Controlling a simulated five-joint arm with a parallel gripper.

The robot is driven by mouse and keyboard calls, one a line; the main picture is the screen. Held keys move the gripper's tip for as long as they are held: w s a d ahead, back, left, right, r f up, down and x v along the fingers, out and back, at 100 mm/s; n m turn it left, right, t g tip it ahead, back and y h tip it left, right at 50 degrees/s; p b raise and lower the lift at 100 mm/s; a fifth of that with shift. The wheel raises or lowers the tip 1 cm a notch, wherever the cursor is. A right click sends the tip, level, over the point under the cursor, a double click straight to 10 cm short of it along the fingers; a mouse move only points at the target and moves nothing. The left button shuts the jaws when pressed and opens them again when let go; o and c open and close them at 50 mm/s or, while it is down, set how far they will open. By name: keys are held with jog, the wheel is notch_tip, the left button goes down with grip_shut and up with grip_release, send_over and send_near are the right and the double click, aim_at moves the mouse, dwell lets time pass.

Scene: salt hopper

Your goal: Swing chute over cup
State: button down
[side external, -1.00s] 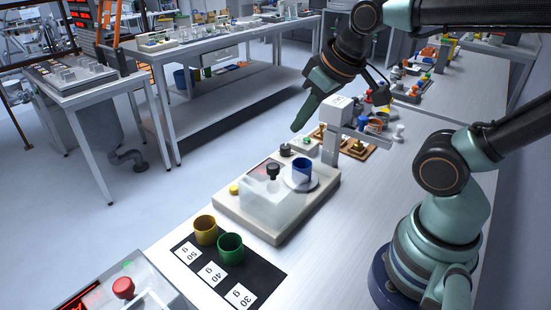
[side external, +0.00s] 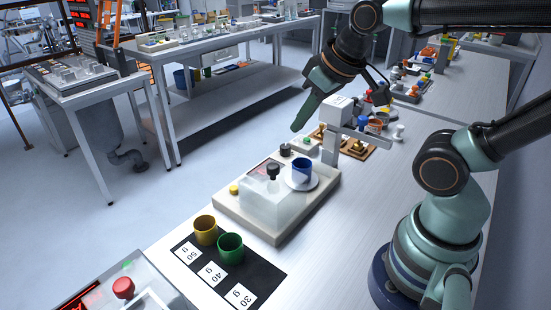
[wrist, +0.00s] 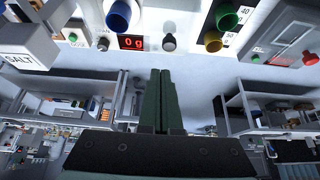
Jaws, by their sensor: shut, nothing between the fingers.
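My gripper (side external: 297,127) is shut and empty, pointing down above the table's far edge, to the left of the salt hopper. In the wrist view its fingers (wrist: 160,78) lie together. The white hopper box (side external: 340,107) sits on a grey post; its SALT label faces the wrist camera at the left (wrist: 22,55). A grey chute arm (side external: 365,134) extends from the post to the right, away from the cup. The blue cup (side external: 302,171) stands upright on the scale's round white pan (side external: 301,186). It also shows in the wrist view (wrist: 119,17).
The scale (side external: 237,222) has a clear cover and a black knob (side external: 272,169); its display reads 0 g (wrist: 132,43). Yellow (side external: 205,230) and green (side external: 231,247) cups stand on a black mat. A red button (side external: 123,287) is at front left. Wooden racks stand behind the hopper.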

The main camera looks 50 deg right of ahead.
jog(key=c, duration=1.2)
grip_release()
jog(key=shift+c, duration=0.2)
jog(key=o, duration=0.5)
jog(key=shift+w+d+r, duration=0.1)
jog(key=shift+d, duration=0.25)
jog(key=shift+o, duration=1.1)
jog(key=d+r+m+g, duration=0.1)
jog(key=d+m, duration=0.1)
jog(key=d, duration=0.4)
jog(key=w+d+r+m+g+h, duration=0.1)
jog(key=d+r+m+g, duration=0.1)
jog(key=d, duration=0.4)
jog(key=shift+m, duration=0.7)
jog(key=m+g+y, duration=0.1)
jog(key=m+g, duration=0.2)
jog(key=m, duration=0.2)
send_over(364, 117)
jog(key=f, duration=1)
jog(key=shift+a+f, duration=0.2)
jog(key=shift+f, duration=0.2)
grip_shut()
